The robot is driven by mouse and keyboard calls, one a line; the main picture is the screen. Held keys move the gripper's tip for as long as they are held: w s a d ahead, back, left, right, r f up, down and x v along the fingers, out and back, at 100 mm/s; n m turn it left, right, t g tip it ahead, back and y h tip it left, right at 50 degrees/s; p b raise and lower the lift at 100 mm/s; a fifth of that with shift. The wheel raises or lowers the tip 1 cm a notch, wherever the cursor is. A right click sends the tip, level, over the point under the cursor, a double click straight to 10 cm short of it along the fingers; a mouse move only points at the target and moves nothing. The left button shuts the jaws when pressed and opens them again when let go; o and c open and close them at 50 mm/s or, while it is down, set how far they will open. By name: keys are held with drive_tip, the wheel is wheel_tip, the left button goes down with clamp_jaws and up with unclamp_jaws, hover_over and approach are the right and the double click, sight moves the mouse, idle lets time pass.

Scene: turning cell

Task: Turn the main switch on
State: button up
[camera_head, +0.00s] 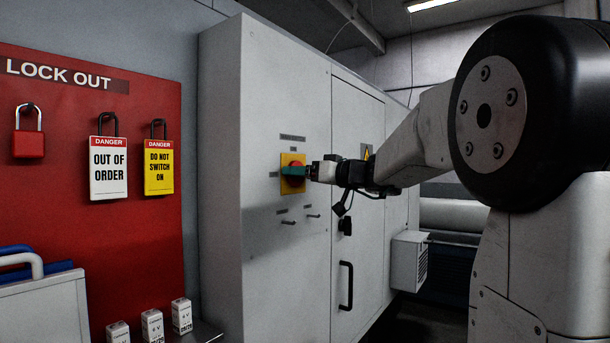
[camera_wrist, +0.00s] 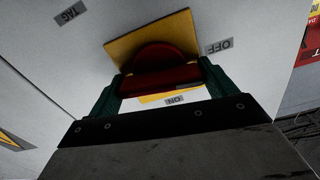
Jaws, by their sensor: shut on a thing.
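The main switch is a red rotary handle (camera_wrist: 160,76) on a yellow plate (camera_head: 285,186), on the front of the grey cabinet (camera_head: 265,100). My gripper (camera_head: 293,171) reaches it from the right. In the wrist view its two green fingers (camera_wrist: 162,80) are shut on the handle, one on each side. An OFF label (camera_wrist: 219,46) is right of the plate and an ON label (camera_wrist: 174,99) shows between the fingers, below the handle. I cannot tell which label the handle points to. My fingers hide part of the switch in the head view.
A red lock-out board (camera_head: 60,215) at left holds a red padlock (camera_head: 29,145) and two danger tags (camera_head: 108,170). Below the switch are small keys or knobs (camera_head: 288,222) and a black door handle (camera_head: 346,286). A small grey box (camera_head: 408,262) juts out at right.

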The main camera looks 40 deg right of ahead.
drive_tip(key=m, duration=1.2)
drive_tip(key=shift+d+f+m, duration=0.1)
drive_tip(key=shift+m, duration=2)
drive_tip(key=o, duration=0.9)
drive_tip(key=shift+c, duration=0.2)
drive_tip(key=v, duration=0.7)
drive_tip(key=shift+s, duration=0.35)
drive_tip(key=shift+d, duration=0.1)
